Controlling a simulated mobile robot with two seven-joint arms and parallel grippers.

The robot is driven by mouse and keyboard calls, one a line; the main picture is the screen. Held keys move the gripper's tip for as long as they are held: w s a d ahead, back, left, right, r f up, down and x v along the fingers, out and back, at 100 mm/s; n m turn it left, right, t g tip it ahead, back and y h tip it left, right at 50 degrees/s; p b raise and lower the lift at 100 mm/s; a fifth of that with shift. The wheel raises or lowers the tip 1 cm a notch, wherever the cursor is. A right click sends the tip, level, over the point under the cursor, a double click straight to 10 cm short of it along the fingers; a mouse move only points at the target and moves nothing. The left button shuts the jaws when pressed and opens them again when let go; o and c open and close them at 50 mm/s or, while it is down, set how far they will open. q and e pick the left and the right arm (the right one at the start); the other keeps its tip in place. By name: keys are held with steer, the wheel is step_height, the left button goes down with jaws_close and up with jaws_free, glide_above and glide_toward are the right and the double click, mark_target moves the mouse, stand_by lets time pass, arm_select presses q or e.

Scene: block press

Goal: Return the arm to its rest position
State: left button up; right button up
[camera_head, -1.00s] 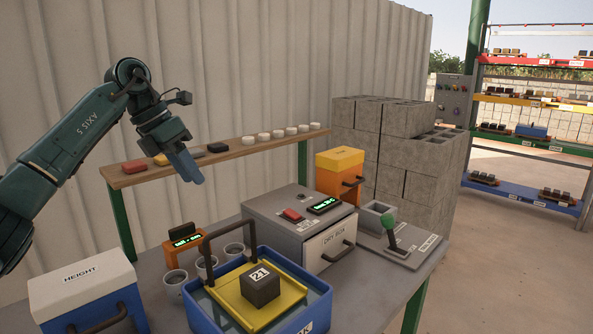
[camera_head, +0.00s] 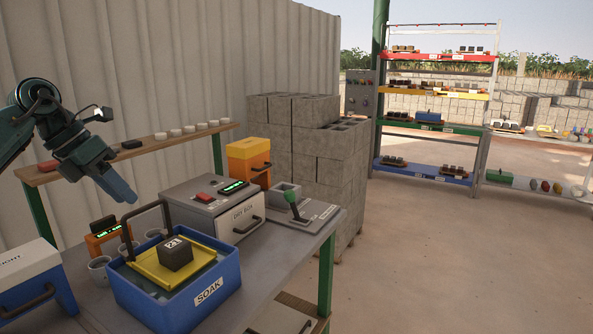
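My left arm comes in from the left edge, and its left gripper (camera_head: 122,190) points down and to the right above the back left of the bench. Its blue-grey fingers look close together, but I cannot tell whether they are shut. Nothing shows between them. The gripper is apart from the blue SOAK bin (camera_head: 208,297) below it. A dark numbered block (camera_head: 175,254) sits on the yellow tray (camera_head: 146,263) in that bin. My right gripper is not in view.
A wooden shelf (camera_head: 90,168) runs along the wall behind. Concrete blocks (camera_head: 320,165) are stacked beyond. Open floor (camera_head: 440,260) lies at right, before racks (camera_head: 430,128).

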arm_select(q)
steer(key=s+d+f+n+t+h, duration=0.1)
steer(key=s+d+f+n+h, duration=0.1)
steer(key=d+f+h, duration=0.5)
steer(key=s+d+f+n+h, duration=0.1)
steer(key=d+f+n+h, duration=0.2)
steer(key=d, duration=0.7)
steer(key=s+d+f+n+t+h, duration=0.1)
steer(key=s+d+f+n+h, duration=0.1)
steer(key=d+f+h, duration=0.5)
steer(key=s+a+f+n+t+y, duration=0.3)
steer(key=s+f+n+y, duration=0.6)
steer(key=n, duration=0.7)
steer(key=s+a+f+n+t+y, duration=0.2)
steer(key=s+f+n+y, duration=0.7)
steer(key=f+n, duration=0.7)
steer(key=s+a, duration=0.1)
steer(key=s, duration=0.2)
steer(key=shift+s+a+f+t+y, duration=0.3)
steer(key=shift+s+t, duration=0.1)
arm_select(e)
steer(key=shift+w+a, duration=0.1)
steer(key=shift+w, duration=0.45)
